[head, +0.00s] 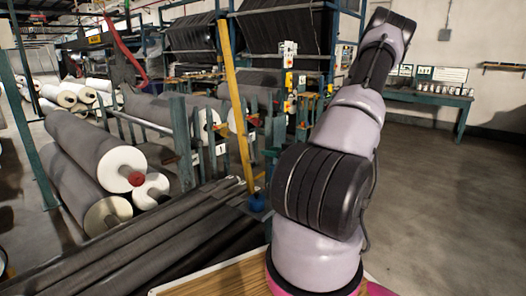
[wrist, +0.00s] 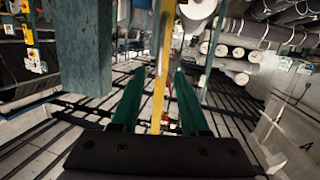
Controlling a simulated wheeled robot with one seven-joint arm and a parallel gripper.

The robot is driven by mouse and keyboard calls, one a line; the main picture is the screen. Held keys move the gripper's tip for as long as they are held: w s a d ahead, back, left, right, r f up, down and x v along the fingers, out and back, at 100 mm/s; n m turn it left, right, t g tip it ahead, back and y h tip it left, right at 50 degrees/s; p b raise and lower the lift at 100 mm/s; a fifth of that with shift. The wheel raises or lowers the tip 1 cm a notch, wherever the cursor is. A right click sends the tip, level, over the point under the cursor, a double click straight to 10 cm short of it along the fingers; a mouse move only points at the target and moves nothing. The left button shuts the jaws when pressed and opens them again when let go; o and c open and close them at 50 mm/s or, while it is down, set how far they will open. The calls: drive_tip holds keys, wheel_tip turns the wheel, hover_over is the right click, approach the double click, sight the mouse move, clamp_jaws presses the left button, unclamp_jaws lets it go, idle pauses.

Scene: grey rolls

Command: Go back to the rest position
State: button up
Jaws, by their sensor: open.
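My arm rises on the right of the head view, pale with dark joints, and bends near the top; my gripper cannot be made out there. In the wrist view my gripper (wrist: 158,88) shows two dark green fingers set wide apart above a dark palm. The gripper is open, with nothing held between the fingers. A yellow post (wrist: 158,70) shows in the gap behind them, apart from the fingers as far as I can tell.
Large grey rolls (head: 88,145) are stacked at left. The yellow post (head: 233,90) and green machine frames (head: 183,140) stand left of my arm. Dark bars (head: 150,240) lie in front. A green workbench (head: 425,98) stands at back right. The floor (head: 440,190) at right is clear.

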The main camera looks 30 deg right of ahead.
drive_tip(key=shift+s+d+r, duration=0.1)
drive_tip(key=shift+s, duration=0.5)
drive_tip(key=s+a+r+m+g+h, duration=0.1)
drive_tip(key=s+a+r+g+h, duration=0.15)
drive_tip(key=r, duration=0.35)
drive_tip(key=s+a+r+m+g+h, duration=0.1)
drive_tip(key=a+r+g, duration=0.15)
drive_tip(key=r, duration=0.45)
drive_tip(key=s+a+r+m+g+h, duration=0.1)
drive_tip(key=a+r+g+h, duration=0.1)
drive_tip(key=a+r, duration=0.3)
drive_tip(key=s+a+r+m+y, duration=0.2)
drive_tip(key=s+a+r, duration=0.3)
drive_tip(key=s+a, duration=0.2)
drive_tip(key=s+a+r+m+g+y, duration=0.1)
drive_tip(key=s+a+r, duration=0.5)
drive_tip(key=s, duration=0.6)
drive_tip(key=shift+a+m+g+y, duration=0.3)
drive_tip(key=shift+a+m+y, duration=0.1)
drive_tip(key=shift+a+y, duration=0.4)
